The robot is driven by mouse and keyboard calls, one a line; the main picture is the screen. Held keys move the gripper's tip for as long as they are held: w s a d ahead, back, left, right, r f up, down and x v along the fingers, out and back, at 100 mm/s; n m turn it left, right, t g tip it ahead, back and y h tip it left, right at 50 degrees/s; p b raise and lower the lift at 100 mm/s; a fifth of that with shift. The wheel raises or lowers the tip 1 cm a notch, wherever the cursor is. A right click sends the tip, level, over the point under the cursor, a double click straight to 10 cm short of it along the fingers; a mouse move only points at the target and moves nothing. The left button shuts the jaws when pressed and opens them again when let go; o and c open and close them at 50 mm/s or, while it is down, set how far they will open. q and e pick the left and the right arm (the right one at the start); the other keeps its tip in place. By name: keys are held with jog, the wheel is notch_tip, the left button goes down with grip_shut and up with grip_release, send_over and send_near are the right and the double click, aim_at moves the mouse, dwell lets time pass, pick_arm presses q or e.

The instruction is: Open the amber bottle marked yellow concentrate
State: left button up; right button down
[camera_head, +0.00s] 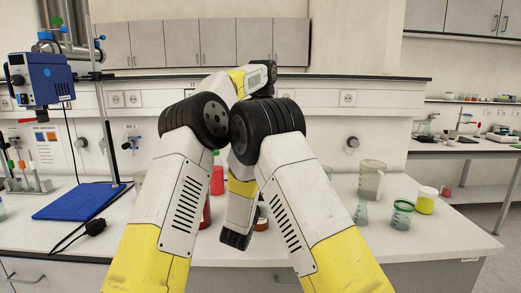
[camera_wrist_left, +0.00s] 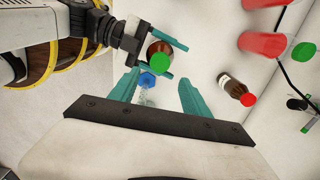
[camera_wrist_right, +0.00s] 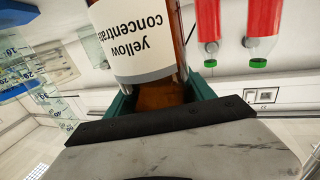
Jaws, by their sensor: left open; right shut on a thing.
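The amber bottle marked yellow concentrate (camera_wrist_right: 140,45) fills the top middle of the right wrist view, its label upside down in the picture. My right gripper (camera_wrist_right: 158,95) is shut around it. In the left wrist view an amber bottle with a green cap (camera_wrist_left: 158,48) sits at my right gripper's fingers. My left gripper (camera_wrist_left: 157,84) is open, its teal fingers apart and pointing toward that bottle, apparently not touching it. In the head view my crossed arms hide most of both grippers and the bottle.
Red bottles (camera_head: 217,180), a jug (camera_head: 371,180) and beakers (camera_head: 402,214) stand on the white bench (camera_head: 330,237).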

pick_arm(q)
jog(key=m, duration=0.1)
jog(key=r+m, duration=0.1)
jog(key=shift+m, duration=0.3)
jog(key=shift+a+r+m, duration=0.1)
jog(key=shift+m, duration=0.3)
jog(key=shift+f, duration=3.9)
